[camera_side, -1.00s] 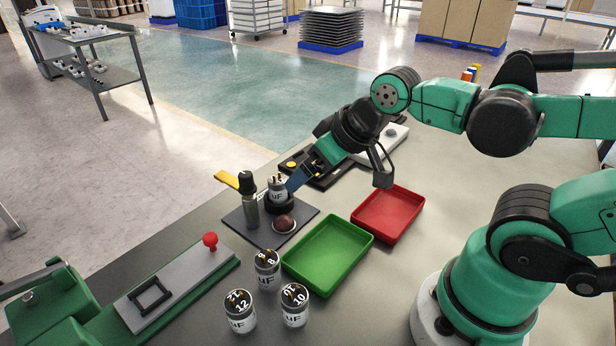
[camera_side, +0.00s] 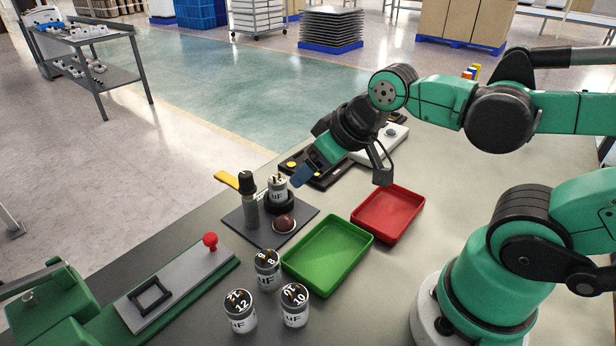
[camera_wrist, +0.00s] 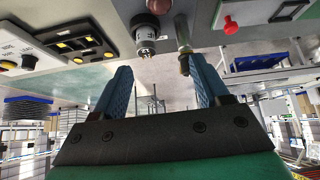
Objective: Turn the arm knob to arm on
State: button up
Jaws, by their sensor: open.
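The white control box (camera_side: 385,140) stands behind my gripper in the side view and is partly hidden by my wrist. In the wrist view this box (camera_wrist: 14,36) is at the upper left, with printed labels and dark knobs (camera_wrist: 29,62); I cannot read which is the arm knob. My gripper (camera_side: 303,174) is open and empty, just right of and above a capacitor (camera_side: 275,182) that stands upright in a black ring. In the wrist view the blue fingers (camera_wrist: 159,68) are spread apart with nothing between them.
A dark panel with yellow buttons (camera_side: 330,176) lies beside the white box. The capacitor's dark plate (camera_side: 300,215) also bears a post with a yellow lever (camera_side: 228,180) and a dark red dome (camera_side: 284,223). Green (camera_side: 292,262) and red (camera_side: 362,220) trays are nearer, with loose capacitors (camera_side: 267,270).

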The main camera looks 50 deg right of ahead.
jog(key=w+a+r+n+g, duration=0.2)
jog(key=w+r+n+g, duration=0.1)
jog(key=w+n, duration=0.3)
jog(key=n+g, duration=0.3)
jog(key=n, duration=0.4)
send_over(246, 174)
jog(key=shift+s+d+f, duration=0.2)
jog(key=shift+s+f, duration=0.2)
jog(key=shift+f, duration=0.35)
jog(key=shift+w+a+f+n+g, duration=0.25)
jog(key=shift+w+n+g, duration=0.2)
jog(key=shift+n, duration=0.35)
jog(key=shift+f, duration=2.85)
jog(key=shift+c, duration=0.2)
grip_shut()
